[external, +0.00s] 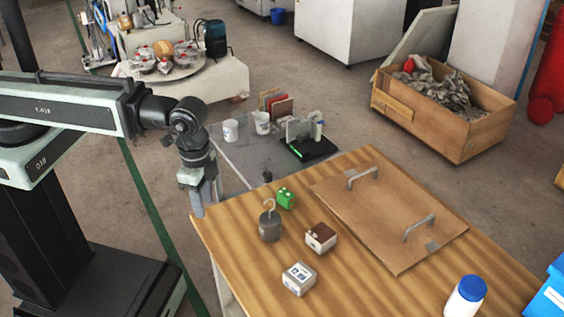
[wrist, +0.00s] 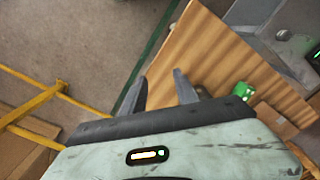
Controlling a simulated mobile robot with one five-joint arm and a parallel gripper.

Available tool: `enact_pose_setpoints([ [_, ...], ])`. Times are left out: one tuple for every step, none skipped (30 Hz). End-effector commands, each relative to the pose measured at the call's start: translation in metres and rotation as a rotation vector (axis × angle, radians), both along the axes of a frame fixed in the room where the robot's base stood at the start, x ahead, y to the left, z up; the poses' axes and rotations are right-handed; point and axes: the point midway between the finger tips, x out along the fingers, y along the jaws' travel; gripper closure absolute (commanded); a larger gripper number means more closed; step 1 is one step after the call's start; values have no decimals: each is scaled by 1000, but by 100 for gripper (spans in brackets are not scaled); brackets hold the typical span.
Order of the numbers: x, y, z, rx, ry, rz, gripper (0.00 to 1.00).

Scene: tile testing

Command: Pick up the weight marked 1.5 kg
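A dark grey cylindrical weight with a hook on top (external: 270,226) stands upright on the wooden table (external: 240,270) in the external view. Its marking is too small to read. My gripper (external: 198,208) points down at the table's far left corner, to the left of the weight and apart from it. In the wrist view my gripper (wrist: 160,84) has its two fingers spread, with nothing between them.
A green block (external: 286,198), a brown-topped box (external: 321,237) and a pale grey box (external: 299,279) stand near the weight. A wooden board with two handles (external: 385,215) lies to the right. A white bottle with a blue cap (external: 465,298) stands at the front right.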

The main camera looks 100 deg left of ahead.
Motion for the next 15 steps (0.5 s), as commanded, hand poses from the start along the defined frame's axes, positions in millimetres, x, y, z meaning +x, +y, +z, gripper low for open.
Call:
enact_pose_setpoints([
  [0,0,0,0,0,0,64],
  [0,0,0,0,0,0,64],
  [0,0,0,0,0,0,64],
  [0,0,0,0,0,0,64],
  [0,0,0,0,0,0,64],
  [0,0,0,0,0,0,52],
  [0,0,0,0,0,0,44],
  [0,0,0,0,0,0,36],
  [0,0,0,0,0,0,25],
  [0,0,0,0,0,0,21],
  [0,0,0,0,0,0,21],
  [0,0,0,0,0,0,21],
  [0,0,0,0,0,0,21],
  [0,0,0,0,0,0,21],
  [0,0,0,0,0,0,21],
])
